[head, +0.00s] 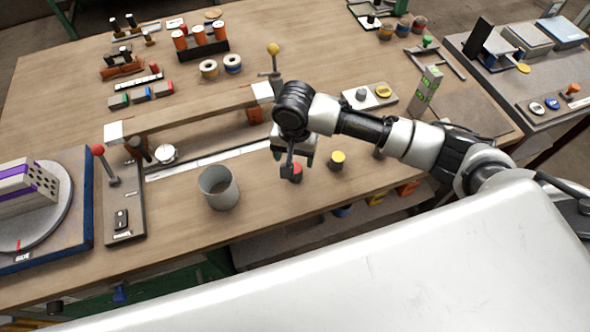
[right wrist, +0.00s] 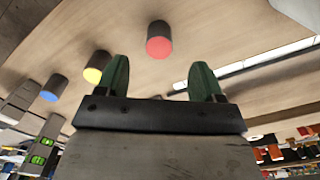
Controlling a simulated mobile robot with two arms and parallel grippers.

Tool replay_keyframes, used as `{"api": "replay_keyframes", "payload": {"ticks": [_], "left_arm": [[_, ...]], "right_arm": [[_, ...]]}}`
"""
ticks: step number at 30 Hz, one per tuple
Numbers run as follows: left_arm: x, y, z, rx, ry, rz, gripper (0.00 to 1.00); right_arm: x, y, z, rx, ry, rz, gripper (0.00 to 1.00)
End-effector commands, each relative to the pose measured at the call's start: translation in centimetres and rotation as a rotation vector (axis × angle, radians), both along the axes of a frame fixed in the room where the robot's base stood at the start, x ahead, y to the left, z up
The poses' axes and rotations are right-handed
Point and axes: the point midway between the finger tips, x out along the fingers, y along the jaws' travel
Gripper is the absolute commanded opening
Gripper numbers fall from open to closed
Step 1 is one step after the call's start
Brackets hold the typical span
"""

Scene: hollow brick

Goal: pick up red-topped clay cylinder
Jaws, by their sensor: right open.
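The red-topped clay cylinder (head: 297,171) is a short dark cylinder with a red top, standing on the wooden table near its front edge. My right gripper (head: 290,167) is beside it in the head view and partly covers it. In the right wrist view the red-topped cylinder (right wrist: 159,41) shows beyond the fingertips, in line with the gap between them. The right gripper (right wrist: 160,76) has its two green fingers spread, with nothing between them. My left gripper is not in view.
A yellow-topped cylinder (head: 337,160) stands just right of the red one; a blue-topped cylinder (right wrist: 54,88) is farther along. A grey cup (head: 219,189) stands to the left. A long beam (head: 190,114) and a pale strip lie behind. The table between cup and cylinder is clear.

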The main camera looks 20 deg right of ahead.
Motion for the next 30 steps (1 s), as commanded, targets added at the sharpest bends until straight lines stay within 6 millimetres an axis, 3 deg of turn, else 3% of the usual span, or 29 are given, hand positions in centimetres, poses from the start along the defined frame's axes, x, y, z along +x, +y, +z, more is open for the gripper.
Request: {"api": "replay_keyframes", "payload": {"ticks": [3,11,18,27,30], "left_arm": [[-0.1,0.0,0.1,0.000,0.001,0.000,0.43],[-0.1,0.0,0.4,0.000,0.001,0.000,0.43],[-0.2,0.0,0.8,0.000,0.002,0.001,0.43],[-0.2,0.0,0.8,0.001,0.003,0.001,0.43],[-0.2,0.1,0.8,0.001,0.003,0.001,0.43]], "right_arm": [[0.0,0.0,-1.8,0.000,0.000,0.000,0.67],[0.0,-0.1,-3.9,0.000,0.000,0.001,0.67],[0.0,-0.2,-7.5,0.000,-0.001,0.003,0.67],[0.0,-0.2,-8.1,0.002,-0.003,0.004,0.67],[0.0,-0.2,-8.1,0.002,-0.003,0.004,0.54]]}}
